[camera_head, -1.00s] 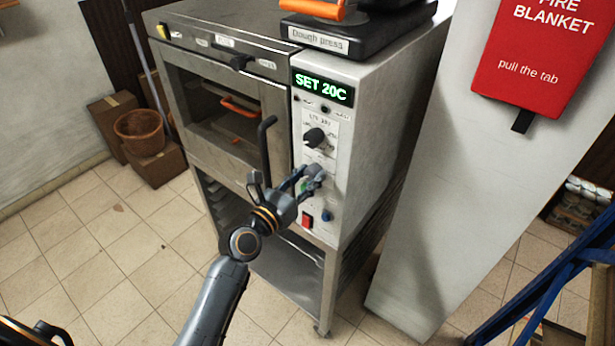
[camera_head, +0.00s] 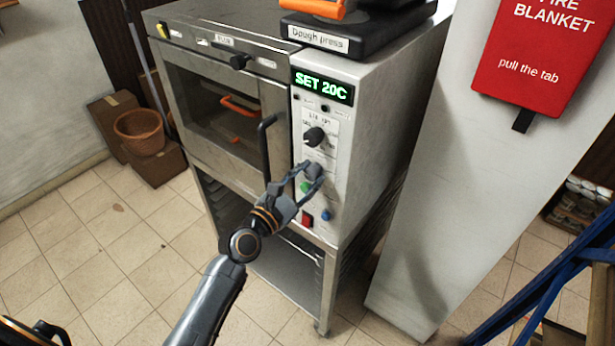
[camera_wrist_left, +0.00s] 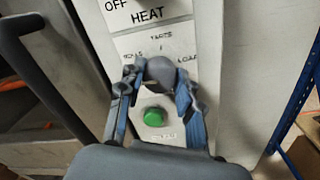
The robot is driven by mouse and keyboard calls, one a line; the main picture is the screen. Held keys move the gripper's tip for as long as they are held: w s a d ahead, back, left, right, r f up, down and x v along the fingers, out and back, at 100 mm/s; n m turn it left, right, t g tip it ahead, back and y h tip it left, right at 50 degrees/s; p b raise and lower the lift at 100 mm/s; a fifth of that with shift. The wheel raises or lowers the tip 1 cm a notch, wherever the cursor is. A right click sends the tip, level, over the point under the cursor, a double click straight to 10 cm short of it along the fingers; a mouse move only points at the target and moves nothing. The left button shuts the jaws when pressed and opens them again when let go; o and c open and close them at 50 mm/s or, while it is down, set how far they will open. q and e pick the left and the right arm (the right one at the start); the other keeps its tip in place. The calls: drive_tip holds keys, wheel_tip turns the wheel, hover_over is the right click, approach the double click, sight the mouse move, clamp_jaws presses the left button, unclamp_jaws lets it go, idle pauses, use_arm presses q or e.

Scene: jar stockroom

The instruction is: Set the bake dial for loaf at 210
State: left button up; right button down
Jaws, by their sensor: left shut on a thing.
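The oven's control panel has a lit display (camera_head: 323,87) reading "SET 20C". My left gripper (camera_head: 311,172) is shut on this lower dial, one finger on each side. In the left wrist view the fingers (camera_wrist_left: 158,78) flank the knob. Its pointer direction cannot be made out.
A green button (camera_wrist_left: 154,117) sits just below the held dial. A red switch (camera_head: 307,219) and a blue button (camera_head: 326,215) are lower down. The oven door's dark handle (camera_head: 265,148) stands out close left. A dough press (camera_head: 330,40) sits on top.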

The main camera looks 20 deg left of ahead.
use_arm(q)
drive_tip(key=m, duration=0.4)
drive_tip(key=shift+m, duration=0.4)
drive_tip(key=m, duration=0.4)
drive_tip(key=shift+m+h+b, duration=0.3)
drive_tip(key=shift+m+b, duration=0.1)
drive_tip(key=m, duration=0.3)
drive_tip(key=shift+m, duration=0.3)
drive_tip(key=m, duration=0.4)
drive_tip(key=shift+m, duration=0.4)
drive_tip(key=m, duration=0.4)
drive_tip(key=shift+m+g+h+p, duration=0.3)
drive_tip(key=shift+p, duration=0.05)
drive_tip(key=m, duration=0.4)
drive_tip(key=shift+f+m+p, duration=0.1)
drive_tip(key=shift+m+p, duration=0.2)
drive_tip(key=m, duration=0.4)
drive_tip(key=shift+a, duration=0.1)
drive_tip(key=shift+m+p, duration=0.35)
drive_tip(key=shift+m, duration=1.55)
